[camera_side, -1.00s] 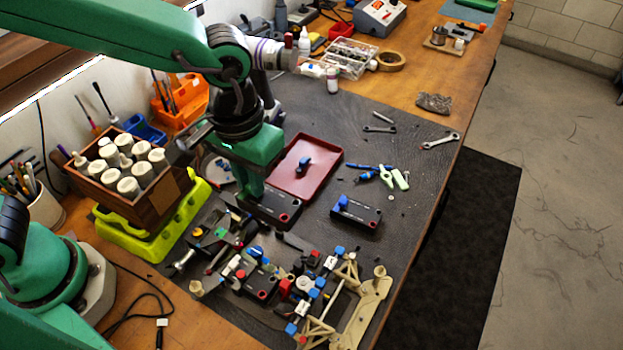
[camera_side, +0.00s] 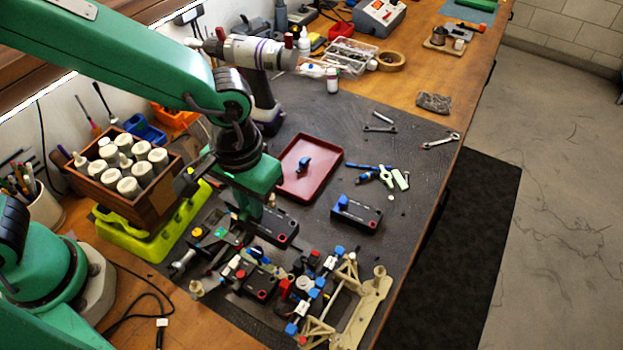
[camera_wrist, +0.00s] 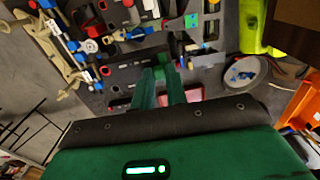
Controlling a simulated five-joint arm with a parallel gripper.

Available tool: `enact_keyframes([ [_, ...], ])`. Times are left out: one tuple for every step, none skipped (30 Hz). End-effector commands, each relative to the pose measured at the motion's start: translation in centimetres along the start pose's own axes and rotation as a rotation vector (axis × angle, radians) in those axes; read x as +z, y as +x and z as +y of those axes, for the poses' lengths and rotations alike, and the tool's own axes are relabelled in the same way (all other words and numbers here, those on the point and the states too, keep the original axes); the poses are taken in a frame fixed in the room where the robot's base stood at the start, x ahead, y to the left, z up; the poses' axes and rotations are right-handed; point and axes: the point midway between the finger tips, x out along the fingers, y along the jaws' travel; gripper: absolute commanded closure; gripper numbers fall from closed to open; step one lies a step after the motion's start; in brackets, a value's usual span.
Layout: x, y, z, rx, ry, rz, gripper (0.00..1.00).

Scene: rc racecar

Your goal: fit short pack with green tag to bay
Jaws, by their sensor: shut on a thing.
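My gripper (camera_side: 256,217) is shut on the green-tagged black pack (camera_side: 281,230) and holds it by its left end, close to the mat on the near side of the red tray. The fingers hide that end in the side view. In the wrist view the pack (camera_wrist: 125,73) reaches left from the fingers (camera_wrist: 161,75), and a bit of green shows between them. The car chassis (camera_side: 372,300), with tan ends and several blue, red and white parts, lies nearer the camera. Another black box (camera_side: 259,284) sits in it. I cannot make out the empty bay clearly.
A black pack with a blue tag (camera_side: 366,217) lies right of mine. A red tray (camera_side: 323,160) holds a small blue part. Pens and wrenches (camera_side: 441,140) lie beyond. A wooden box of bottles (camera_side: 172,195) stands left on a lime-green frame (camera_side: 137,243).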

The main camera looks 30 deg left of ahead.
Motion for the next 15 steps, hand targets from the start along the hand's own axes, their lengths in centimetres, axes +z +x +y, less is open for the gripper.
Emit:
enact_keyframes([
  [0.0, 0.0, 0.0, 0.000, 0.000, 0.000, 1.00],
  [0.0, 0.1, 0.0, 0.000, 0.000, 0.000, 1.00],
  [0.0, 0.1, 0.0, 0.000, 0.000, 0.000, 1.00],
  [0.0, 0.2, 0.0, 0.000, 0.000, 0.000, 1.00],
  [0.0, 0.3, 0.0, 0.000, 0.000, 0.000, 1.00],
  [0.0, 0.4, 0.0, 0.000, 0.000, 0.000, 1.00],
  [0.0, 0.6, 0.0, 0.000, 0.000, 0.000, 1.00],
  [0.0, 0.7, 0.0, 0.000, 0.000, 0.000, 1.00],
  [0.0, 0.9, 0.0, -0.001, 0.000, -0.001, 1.00],
  [0.0, 1.1, 0.0, -0.001, 0.000, -0.001, 1.00],
  [0.0, 1.2, 0.0, -0.001, 0.000, -0.001, 1.00],
  [0.0, 1.4, 0.0, -0.001, 0.000, -0.001, 1.00],
  [0.0, 1.6, 0.0, -0.001, 0.000, -0.001, 1.00],
  [0.0, 1.8, 0.0, -0.001, 0.000, -0.001, 1.00],
  [0.0, 2.1, 0.0, -0.001, 0.000, -0.001, 1.00],
])
